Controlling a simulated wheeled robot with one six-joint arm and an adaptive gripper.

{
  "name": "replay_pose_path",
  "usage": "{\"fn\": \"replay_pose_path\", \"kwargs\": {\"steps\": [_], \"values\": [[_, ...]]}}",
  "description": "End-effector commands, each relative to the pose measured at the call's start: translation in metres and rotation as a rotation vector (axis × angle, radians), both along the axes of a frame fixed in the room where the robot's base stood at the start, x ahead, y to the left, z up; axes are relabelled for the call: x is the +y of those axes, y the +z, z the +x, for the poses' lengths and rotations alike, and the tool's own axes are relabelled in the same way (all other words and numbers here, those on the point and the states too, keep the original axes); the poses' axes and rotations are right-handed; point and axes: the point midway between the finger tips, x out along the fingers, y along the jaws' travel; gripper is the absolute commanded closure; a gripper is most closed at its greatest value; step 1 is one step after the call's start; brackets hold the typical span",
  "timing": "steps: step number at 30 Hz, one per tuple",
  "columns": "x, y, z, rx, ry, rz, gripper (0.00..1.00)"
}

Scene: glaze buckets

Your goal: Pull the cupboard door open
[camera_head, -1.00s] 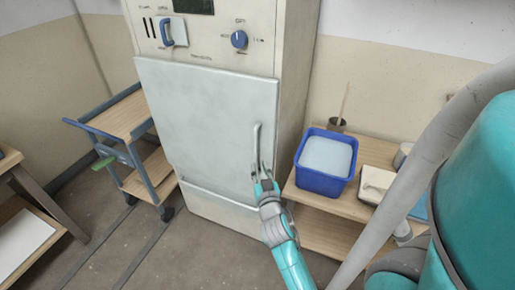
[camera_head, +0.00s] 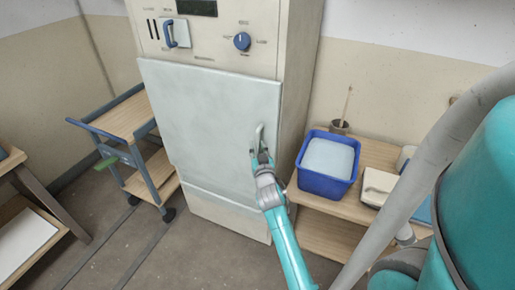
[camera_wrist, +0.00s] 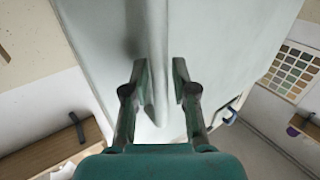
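The cupboard door (camera_head: 205,120) is a pale grey-white panel on the front of a tall cream cabinet. It looks shut. Its upright handle (camera_head: 260,132) is a pale bar near the door's right edge, and its lower part is hidden behind my gripper (camera_head: 261,158). In the wrist view, the handle (camera_wrist: 158,45) runs between the two dark green fingers of my gripper (camera_wrist: 159,75). The fingers are open, one on each side of the bar, with a visible gap on both sides.
A blue bucket (camera_head: 304,180) with pale contents stands on a low wooden shelf (camera_head: 370,150) right of the cabinet. A blue-framed trolley (camera_head: 105,128) stands to the left. A control panel with a blue knob (camera_head: 242,41) is above the door. Floor in front is clear.

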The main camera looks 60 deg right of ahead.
Motion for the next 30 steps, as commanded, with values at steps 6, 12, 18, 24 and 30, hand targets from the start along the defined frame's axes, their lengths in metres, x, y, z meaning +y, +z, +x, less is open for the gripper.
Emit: {"fn": "replay_pose_path", "kwargs": {"steps": [6, 12, 18, 24, 30], "values": [[-0.0015, -0.0006, 0.0010, 0.001, 0.000, 0.001, 0.73], [-0.0013, -0.0005, 0.0010, 0.001, 0.000, 0.001, 1.00], [-0.0011, -0.0005, 0.0010, 0.001, 0.000, 0.001, 1.00], [0.0004, -0.0007, 0.0013, 0.002, -0.003, 0.001, 1.00], [0.0064, -0.0008, 0.0013, 0.002, -0.024, 0.001, 1.00]]}}
